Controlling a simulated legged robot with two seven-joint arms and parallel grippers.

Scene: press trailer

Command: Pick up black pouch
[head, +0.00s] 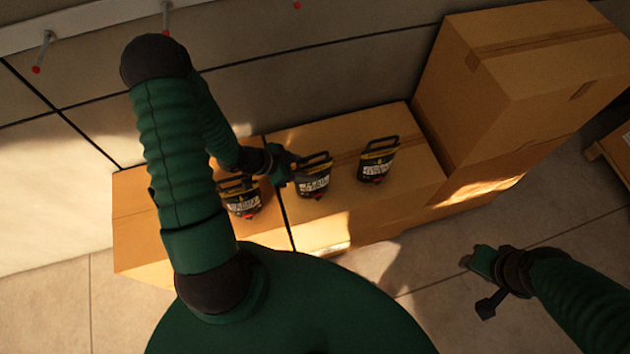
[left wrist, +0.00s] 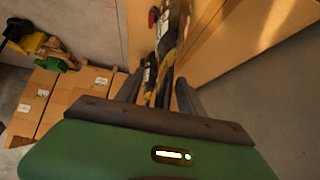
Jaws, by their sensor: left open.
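Three black pouches with yellow trim, white labels and loop handles stand in a row on cardboard boxes in the head view: a left pouch (head: 241,199), a middle pouch (head: 314,180) and a right pouch (head: 375,163). My left gripper (head: 285,165) is open, close to the left side of the middle pouch. In the left wrist view, a black-and-yellow pouch (left wrist: 164,62) shows between and beyond the two dark fingers of the left gripper (left wrist: 158,92); contact cannot be told. My right gripper (head: 482,264) is away at the lower right, over the floor, its jaws unclear.
The cardboard boxes (head: 420,178) under the pouches stand against a grey wall (head: 290,85). A taller box stack (head: 530,55) rises to their right. Wall hooks (head: 45,50) stick out at upper left. The tiled floor (head: 440,315) is open in front.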

